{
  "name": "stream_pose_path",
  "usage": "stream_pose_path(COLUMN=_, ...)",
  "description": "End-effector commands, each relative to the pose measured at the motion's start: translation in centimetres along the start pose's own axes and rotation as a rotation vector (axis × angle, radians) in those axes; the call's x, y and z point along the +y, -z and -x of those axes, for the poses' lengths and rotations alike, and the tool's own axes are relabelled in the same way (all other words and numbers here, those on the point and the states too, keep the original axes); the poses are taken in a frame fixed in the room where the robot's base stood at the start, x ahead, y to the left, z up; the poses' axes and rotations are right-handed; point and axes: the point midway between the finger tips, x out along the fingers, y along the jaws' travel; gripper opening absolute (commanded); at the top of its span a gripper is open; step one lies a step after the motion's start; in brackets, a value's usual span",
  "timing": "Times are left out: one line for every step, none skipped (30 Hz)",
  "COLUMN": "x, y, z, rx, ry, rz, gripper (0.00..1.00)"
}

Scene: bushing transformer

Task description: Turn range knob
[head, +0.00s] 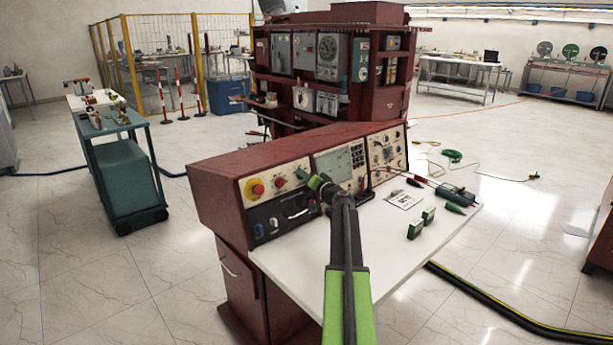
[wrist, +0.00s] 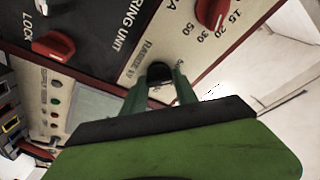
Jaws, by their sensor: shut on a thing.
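The range knob (wrist: 160,72) is a small black knob on a cream panel marked "RANGE V" in the wrist view. My gripper (wrist: 166,80) has its two green fingers on either side of it, shut on it. Part of the knob is hidden by the fingers, and I cannot read its setting. In the head view my gripper (head: 306,176) reaches the sloped front panel of the red console (head: 215,180), left of the grey meter screen (head: 335,163). The knob cannot be made out there.
A red knob (wrist: 210,12) with a number scale and a red lock knob (wrist: 53,45) sit near the fingers. A red emergency button (head: 257,188) is at the panel's left. The white desktop (head: 395,240) holds green blocks (head: 421,222), a card and probes.

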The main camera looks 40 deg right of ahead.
Motion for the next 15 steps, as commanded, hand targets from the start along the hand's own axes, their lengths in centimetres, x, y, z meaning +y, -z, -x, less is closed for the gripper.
stream_pose_path(x=-0.22, y=0.14, z=0.06, rx=0.0, ry=-0.012, rz=-0.038, gripper=0.0)
stream_pose_path(x=-0.25, y=0.14, z=0.05, rx=0.0, ry=-0.019, rz=-0.065, gripper=0.0)
stream_pose_path(x=-0.27, y=0.13, z=0.05, rx=-0.001, ry=-0.029, rz=-0.101, gripper=0.0)
stream_pose_path(x=-0.29, y=0.15, z=0.04, rx=0.0, ry=-0.036, rz=-0.129, gripper=0.0)
stream_pose_path(x=-0.28, y=0.16, z=0.04, rx=0.0, ry=-0.045, rz=-0.156, gripper=0.0)
stream_pose_path(x=-0.3, y=0.17, z=0.03, rx=0.0, ry=-0.055, rz=-0.193, gripper=0.0)
stream_pose_path(x=-0.31, y=0.17, z=0.03, rx=0.0, ry=-0.062, rz=-0.22, gripper=0.0)
stream_pose_path(x=-0.31, y=0.17, z=0.03, rx=-0.001, ry=-0.07, rz=-0.247, gripper=0.0)
stream_pose_path(x=-0.32, y=0.19, z=0.03, rx=0.0, ry=-0.08, rz=-0.284, gripper=0.0)
stream_pose_path(x=-0.3, y=0.2, z=0.03, rx=0.0, ry=-0.088, rz=-0.31, gripper=0.0)
stream_pose_path(x=-0.31, y=0.22, z=0.03, rx=0.001, ry=-0.095, rz=-0.338, gripper=0.0)
stream_pose_path(x=-0.3, y=0.22, z=0.03, rx=0.0, ry=-0.106, rz=-0.372, gripper=0.0)
stream_pose_path(x=-0.3, y=0.23, z=0.03, rx=0.001, ry=-0.112, rz=-0.399, gripper=0.0)
stream_pose_path(x=-0.29, y=0.22, z=0.03, rx=0.0, ry=-0.12, rz=-0.424, gripper=0.0)
stream_pose_path(x=-0.3, y=0.23, z=0.02, rx=0.0, ry=-0.129, rz=-0.458, gripper=0.0)
